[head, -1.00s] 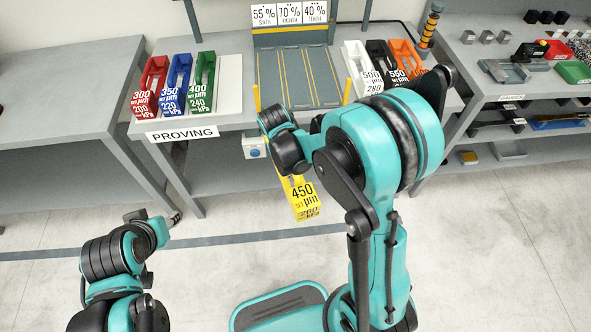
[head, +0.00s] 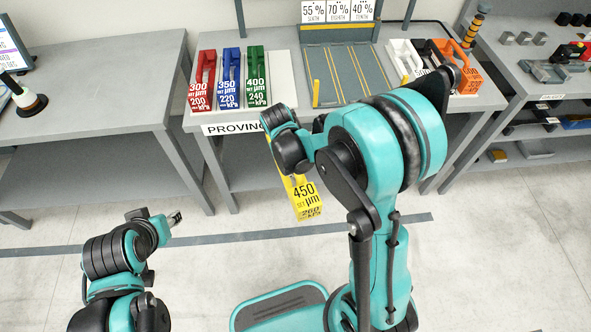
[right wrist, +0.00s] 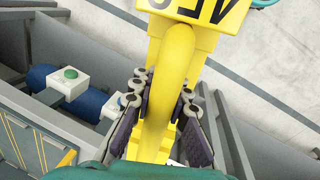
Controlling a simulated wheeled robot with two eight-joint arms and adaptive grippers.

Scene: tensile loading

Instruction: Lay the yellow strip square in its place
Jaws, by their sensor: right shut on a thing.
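The yellow strip (head: 306,199), marked 450 µm and 260 kPa, hangs in front of the table below my right arm. My right gripper (right wrist: 160,115) is shut on its yellow handle, seen close up in the right wrist view; in the head view my own wrist hides the fingers. The grey board (head: 318,93) with yellow lines lies on the table, under cards reading 55 %, 70 % and 40 %. My arm hides part of it. My left gripper (head: 176,217) is low at the left, away from the table; its fingers are too small to read.
Red (head: 202,82), blue (head: 229,80) and green (head: 256,78) strips lie on a white base at the left of the PROVING table. White, black and orange (head: 462,72) strips lie at the right. Another table (head: 95,75) stands at left, shelves at right.

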